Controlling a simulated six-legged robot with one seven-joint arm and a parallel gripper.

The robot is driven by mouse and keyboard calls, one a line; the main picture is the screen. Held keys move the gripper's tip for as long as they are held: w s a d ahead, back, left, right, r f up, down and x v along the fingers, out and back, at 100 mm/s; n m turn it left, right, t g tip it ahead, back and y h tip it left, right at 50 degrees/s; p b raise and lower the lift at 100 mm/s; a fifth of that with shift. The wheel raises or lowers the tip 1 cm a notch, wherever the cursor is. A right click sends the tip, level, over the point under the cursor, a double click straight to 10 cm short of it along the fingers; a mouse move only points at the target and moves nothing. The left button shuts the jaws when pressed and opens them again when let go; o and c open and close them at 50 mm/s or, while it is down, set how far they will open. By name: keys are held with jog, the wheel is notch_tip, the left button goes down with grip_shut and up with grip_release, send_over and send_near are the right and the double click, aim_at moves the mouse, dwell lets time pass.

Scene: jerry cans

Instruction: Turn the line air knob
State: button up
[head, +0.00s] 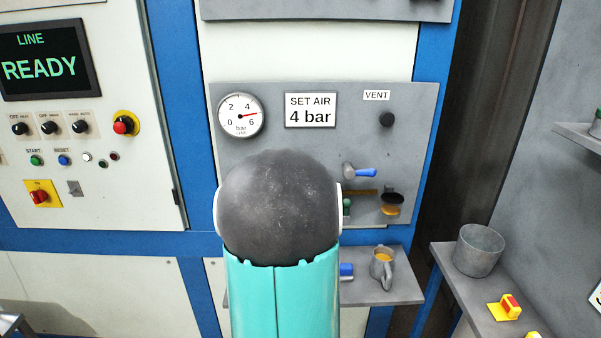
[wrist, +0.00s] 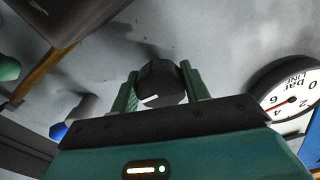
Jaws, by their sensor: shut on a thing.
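The knob (wrist: 163,80) is dark and faceted with a white mark on its lower left face in the wrist view. My gripper (wrist: 159,69) has its green fingers on either side of the knob and is shut on it. In the head view my arm hides the knob and the gripper. A sign (head: 310,110) reads SET AIR 4 bar.
A black vent knob (head: 387,120) and a blue-handled valve (head: 362,172) are on the panel, right of my arm. A shelf (head: 405,290) below holds a jug (head: 382,267). A display (head: 40,60) at left reads LINE READY. A metal bucket (head: 479,250) stands at right.

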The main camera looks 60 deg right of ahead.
jog(key=n, duration=0.5)
jog(key=shift+n, duration=0.3)
jog(key=shift+s+r+n, duration=0.1)
jog(key=shift+s+n, duration=0.05)
jog(key=shift+n, duration=2.05)
jog(key=o, duration=1)
jog(key=v, duration=1.3)
jog(key=shift+s+a, duration=0.2)
jog(key=shift+a, duration=0.1)
